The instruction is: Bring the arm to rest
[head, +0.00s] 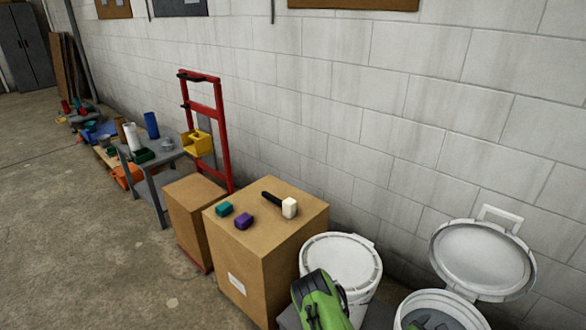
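My gripper and arm do not show in the head view. The task names no other object.
A red hand truck (222,130), grey table (155,190) and white buckets (342,262) line the wall. A green-and-black item (320,300) is in front. Left floor is open.

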